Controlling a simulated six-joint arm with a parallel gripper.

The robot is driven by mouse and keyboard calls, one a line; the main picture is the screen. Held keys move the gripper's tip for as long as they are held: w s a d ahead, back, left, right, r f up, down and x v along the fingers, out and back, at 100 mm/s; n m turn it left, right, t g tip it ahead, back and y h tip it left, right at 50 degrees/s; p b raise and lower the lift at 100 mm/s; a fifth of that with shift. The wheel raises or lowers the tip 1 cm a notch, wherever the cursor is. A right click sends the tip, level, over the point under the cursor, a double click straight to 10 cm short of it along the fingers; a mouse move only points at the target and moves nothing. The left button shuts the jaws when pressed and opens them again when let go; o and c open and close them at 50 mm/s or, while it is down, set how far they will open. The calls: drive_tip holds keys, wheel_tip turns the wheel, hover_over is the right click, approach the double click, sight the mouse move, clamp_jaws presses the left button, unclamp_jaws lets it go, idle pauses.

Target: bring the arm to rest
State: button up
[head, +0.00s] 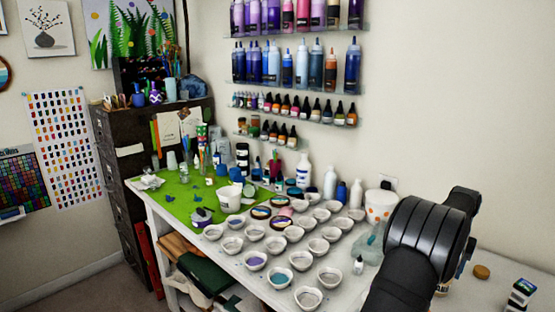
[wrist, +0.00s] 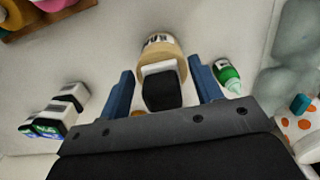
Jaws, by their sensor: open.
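My gripper (wrist: 161,75) shows in the wrist view with its two blue fingers apart. Between and beyond them is a tan jar (wrist: 172,50) with a pale label. A white and black block-like item (wrist: 160,85) overlaps the jar in the picture. I cannot tell whether either finger touches anything; nothing is visibly clamped. In the head view my dark arm reaches in from the lower right over the white table (head: 225,262). It hides most of my gripper there.
Several small white cups (head: 306,297) crowd the table left of my arm. A small dropper bottle (head: 358,266) and an orange-dotted white tub (head: 380,205) stand close to the arm. In the wrist view a green-labelled bottle (wrist: 227,75) is right of the fingers, small boxes (wrist: 68,97) left.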

drive_tip(key=shift+r, duration=2.05)
drive_tip(key=shift+r, duration=4.1)
wheel_tip(320, 180, down, 12)
drive_tip(key=shift+r, duration=0.1)
wheel_tip(320, 180, up, 4)
drive_tip(key=shift+r, duration=0.25)
drive_tip(key=s+d+r, duration=0.3)
drive_tip(key=s+r, duration=0.4)
drive_tip(key=s, duration=0.4)
drive_tip(key=s+d+f+m, duration=0.1)
drive_tip(key=s+d+f, duration=0.1)
drive_tip(key=s+d, duration=0.3)
drive_tip(key=s+d+f+m, duration=0.1)
drive_tip(key=s+d+f, duration=0.2)
drive_tip(key=s, duration=0.7)
drive_tip(key=s+d+f, duration=0.3)
drive_tip(key=s+d, duration=0.3)
drive_tip(key=s, duration=0.2)
drive_tip(key=shift+d+f+m, duration=0.25)
drive_tip(key=shift+d+m, duration=0.15)
drive_tip(key=w+f, duration=0.2)
drive_tip(key=w, duration=0.1)
drive_tip(key=w+d+f, duration=0.1)
drive_tip(key=w+f, duration=0.1)
drive_tip(key=w, duration=0.2)
drive_tip(key=w+d+f, duration=0.1)
drive_tip(key=w+f, duration=0.1)
drive_tip(key=w, duration=0.2)
drive_tip(key=shift+w+f, duration=0.15)
drive_tip(key=shift+f, duration=0.25)
